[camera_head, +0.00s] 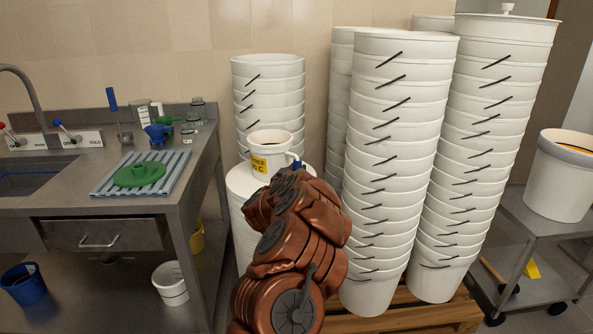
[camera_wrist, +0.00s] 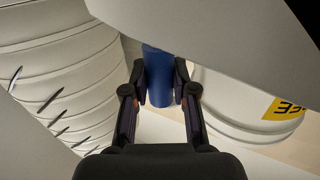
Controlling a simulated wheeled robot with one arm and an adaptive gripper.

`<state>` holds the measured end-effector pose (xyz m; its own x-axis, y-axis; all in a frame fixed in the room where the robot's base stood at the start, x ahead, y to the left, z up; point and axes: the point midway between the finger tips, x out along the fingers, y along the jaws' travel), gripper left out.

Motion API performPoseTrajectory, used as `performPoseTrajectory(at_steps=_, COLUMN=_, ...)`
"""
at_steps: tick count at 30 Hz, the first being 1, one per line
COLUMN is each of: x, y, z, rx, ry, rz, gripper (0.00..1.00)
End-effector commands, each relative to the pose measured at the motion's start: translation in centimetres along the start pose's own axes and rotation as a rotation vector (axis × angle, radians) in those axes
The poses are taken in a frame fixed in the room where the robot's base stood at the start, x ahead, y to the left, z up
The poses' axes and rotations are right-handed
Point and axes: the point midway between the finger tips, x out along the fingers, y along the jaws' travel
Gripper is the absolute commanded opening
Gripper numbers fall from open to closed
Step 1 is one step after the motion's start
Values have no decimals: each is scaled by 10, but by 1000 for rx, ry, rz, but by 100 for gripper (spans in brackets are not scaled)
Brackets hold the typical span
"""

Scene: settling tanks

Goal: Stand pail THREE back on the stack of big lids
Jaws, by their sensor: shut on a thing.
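A small white pail (camera_head: 271,155) with a yellow label stands upright over the white stack of big lids (camera_head: 241,203). I cannot tell whether its base touches the top lid. In the wrist view the pail (camera_wrist: 235,105) shows at the right, and its label ends in "EE". My gripper (camera_wrist: 160,85) is shut on a blue grip (camera_wrist: 158,75) beside the pail. The blue grip also shows at the pail's right side in the head view (camera_head: 297,164). How it joins the pail is hidden. My arm hides part of the lid stack and the gripper's fingers in the head view.
Tall stacks of white pails (camera_head: 395,150) stand close on the right, and a shorter stack (camera_head: 268,95) stands behind. A steel sink bench (camera_head: 190,190) with a green disc (camera_head: 139,175) is at the left. A grey cart (camera_head: 535,225) carrying a white bucket (camera_head: 560,180) is at far right.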

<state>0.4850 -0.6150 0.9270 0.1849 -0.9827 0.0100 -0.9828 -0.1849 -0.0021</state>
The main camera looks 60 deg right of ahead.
Motion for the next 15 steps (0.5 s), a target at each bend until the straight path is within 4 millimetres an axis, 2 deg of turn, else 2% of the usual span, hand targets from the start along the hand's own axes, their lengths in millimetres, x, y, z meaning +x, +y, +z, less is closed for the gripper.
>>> performPoseTrajectory(at_steps=10, x=0, y=0, z=2, rx=2, ry=3, rz=1, gripper=0)
performPoseTrajectory(at_steps=11, x=0, y=0, z=2, rx=2, ry=3, rz=1, gripper=28)
performPoseTrajectory(at_steps=15, x=0, y=0, z=1, rx=2, ry=2, rz=1, gripper=43)
